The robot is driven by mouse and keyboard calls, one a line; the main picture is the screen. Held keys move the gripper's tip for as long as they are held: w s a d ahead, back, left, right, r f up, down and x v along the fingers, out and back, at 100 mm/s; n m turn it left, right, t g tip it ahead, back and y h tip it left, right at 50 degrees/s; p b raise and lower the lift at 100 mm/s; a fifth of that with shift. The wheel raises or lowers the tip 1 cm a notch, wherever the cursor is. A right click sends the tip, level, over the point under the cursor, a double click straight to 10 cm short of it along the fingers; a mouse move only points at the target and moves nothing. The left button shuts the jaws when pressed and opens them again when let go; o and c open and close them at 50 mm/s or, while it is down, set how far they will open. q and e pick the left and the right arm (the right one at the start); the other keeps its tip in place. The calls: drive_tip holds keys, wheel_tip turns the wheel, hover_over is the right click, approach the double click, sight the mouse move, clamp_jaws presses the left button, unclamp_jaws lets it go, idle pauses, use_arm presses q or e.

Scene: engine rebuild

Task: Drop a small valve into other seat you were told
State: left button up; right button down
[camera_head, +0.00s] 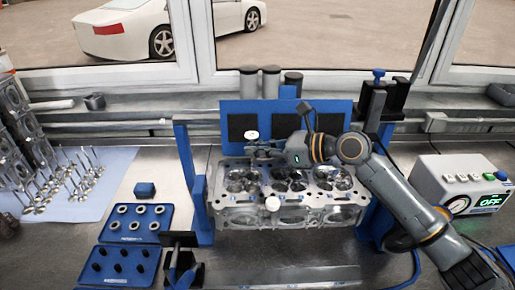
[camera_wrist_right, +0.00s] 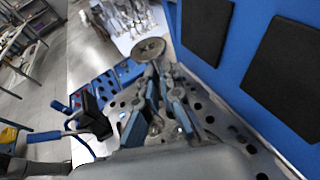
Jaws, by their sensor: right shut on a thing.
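The grey cylinder head (camera_head: 240,218) lies in the blue stand, with its round chambers facing up. My right gripper (camera_head: 256,147) is above its back left part, shut on a small valve (camera_head: 251,134). The valve's pale disc-shaped head sticks up above the fingertips. In the right wrist view the valve's round head (camera_wrist_right: 148,48) shows at the tips of the gripper (camera_wrist_right: 153,74); its stem is mostly hidden by the fingers. Another pale disc (camera_head: 272,203) shows at the front edge of the cylinder head. My left gripper is not in view.
Several loose valves (camera_head: 68,180) stand on a pale blue mat at the left. Two blue trays (camera_head: 138,209) with small parts lie left of the stand. A blue panel (camera_head: 283,110) with black pads rises behind the head. A control box (camera_head: 440,180) reading OFF stands right.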

sight(258, 177)
drive_tip(key=shift+f, duration=3.25)
idle(0.3)
drive_tip(key=c, duration=1.4)
unclamp_jaws()
drive_tip(key=shift+c, duration=0.2)
